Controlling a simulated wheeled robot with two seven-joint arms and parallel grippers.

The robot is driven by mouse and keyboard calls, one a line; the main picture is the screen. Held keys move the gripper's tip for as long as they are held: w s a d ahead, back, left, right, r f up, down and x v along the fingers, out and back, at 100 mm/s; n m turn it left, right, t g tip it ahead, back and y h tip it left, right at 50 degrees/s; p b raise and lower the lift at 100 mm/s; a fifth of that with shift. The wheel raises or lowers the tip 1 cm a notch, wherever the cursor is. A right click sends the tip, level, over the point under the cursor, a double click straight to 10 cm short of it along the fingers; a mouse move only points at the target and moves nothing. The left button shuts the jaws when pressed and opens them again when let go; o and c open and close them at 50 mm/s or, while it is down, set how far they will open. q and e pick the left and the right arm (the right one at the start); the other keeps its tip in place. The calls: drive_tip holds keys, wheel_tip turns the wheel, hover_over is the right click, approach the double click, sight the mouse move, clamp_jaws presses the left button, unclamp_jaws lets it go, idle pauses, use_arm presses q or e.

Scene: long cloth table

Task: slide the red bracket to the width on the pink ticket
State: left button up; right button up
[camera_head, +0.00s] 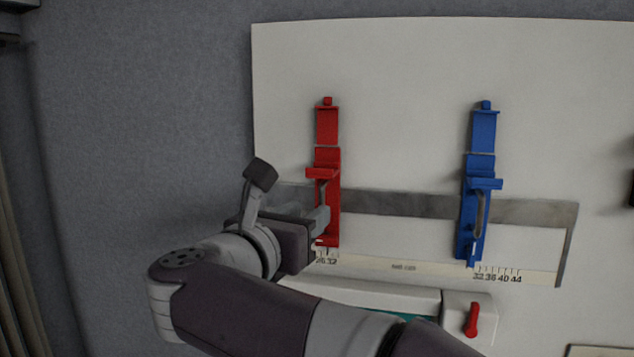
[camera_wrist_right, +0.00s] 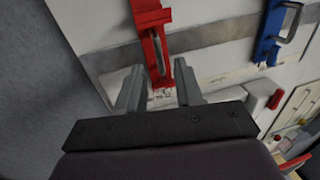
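The red bracket (camera_head: 327,125) stands across a grey metal rail (camera_head: 400,204) on a white board, at the left part of the rail. Its lower end is by a scale with small numbers (camera_head: 327,261), partly hidden by my right gripper (camera_head: 320,217). In the right wrist view, the red bracket (camera_wrist_right: 150,18) has a grey handle (camera_wrist_right: 158,55) between the two separated fingers of my right gripper (camera_wrist_right: 159,68). Gaps seem to show on both sides; contact cannot be told. I cannot make out the pink ticket. My left gripper is not in view.
A blue bracket (camera_head: 484,131) with a grey handle sits farther right on the rail, above another number scale (camera_head: 498,276). Bare rail lies between the brackets.

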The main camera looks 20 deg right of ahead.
drive_tip(key=p+x, duration=0.1)
drive_tip(key=x, duration=0.2)
drive_tip(key=shift+w+d, duration=0.1)
drive_tip(key=shift+w, duration=0.25)
drive_tip(key=shift+s+d, duration=0.1)
drive_tip(key=shift+d, duration=0.1)
clamp_jaws()
idle(0.9)
